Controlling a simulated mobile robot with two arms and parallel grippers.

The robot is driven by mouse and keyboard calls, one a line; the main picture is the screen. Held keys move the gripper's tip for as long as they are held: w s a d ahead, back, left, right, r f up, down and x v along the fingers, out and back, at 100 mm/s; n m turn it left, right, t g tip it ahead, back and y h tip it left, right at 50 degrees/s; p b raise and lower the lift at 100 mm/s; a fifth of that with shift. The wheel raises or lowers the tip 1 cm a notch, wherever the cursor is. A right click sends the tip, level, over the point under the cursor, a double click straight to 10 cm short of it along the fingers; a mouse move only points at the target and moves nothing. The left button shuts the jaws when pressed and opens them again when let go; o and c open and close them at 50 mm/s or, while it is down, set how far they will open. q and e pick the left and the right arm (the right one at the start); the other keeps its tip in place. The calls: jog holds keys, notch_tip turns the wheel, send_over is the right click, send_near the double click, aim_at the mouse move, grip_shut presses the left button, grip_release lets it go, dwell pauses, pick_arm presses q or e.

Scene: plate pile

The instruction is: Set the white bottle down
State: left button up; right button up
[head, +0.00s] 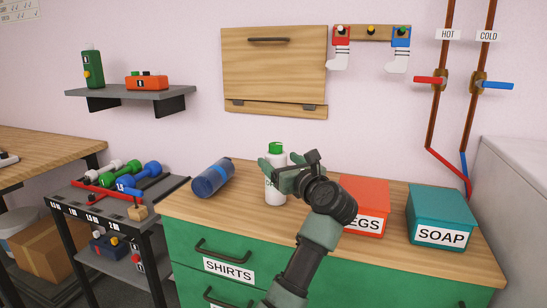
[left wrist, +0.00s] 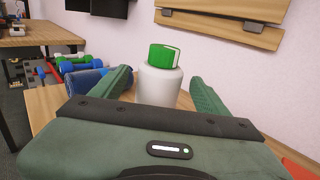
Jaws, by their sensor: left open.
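The white bottle (head: 275,191) with a green cap stands upright on the wooden top of the green cabinet (head: 340,203). In the left wrist view the bottle (left wrist: 158,88) is between the two fingers of my left gripper (head: 281,164). The gripper is open, with a visible gap between the bottle and each finger (left wrist: 160,78). The wrist view hides the bottle's lower part behind the gripper body. My right gripper is not in view.
A blue cylinder (head: 213,178) lies left of the bottle. An orange box (head: 366,192) marked "EGS" in its visible part and a teal SOAP box (head: 441,213) stand to the right. A cart with dumbbells (head: 129,177) is at the left. A wooden panel (head: 273,70) is on the wall behind.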

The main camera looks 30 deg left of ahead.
pick_arm(q)
jog(key=v, duration=0.6)
jog(key=shift+s+d, duration=0.2)
jog(key=shift+d, duration=0.1)
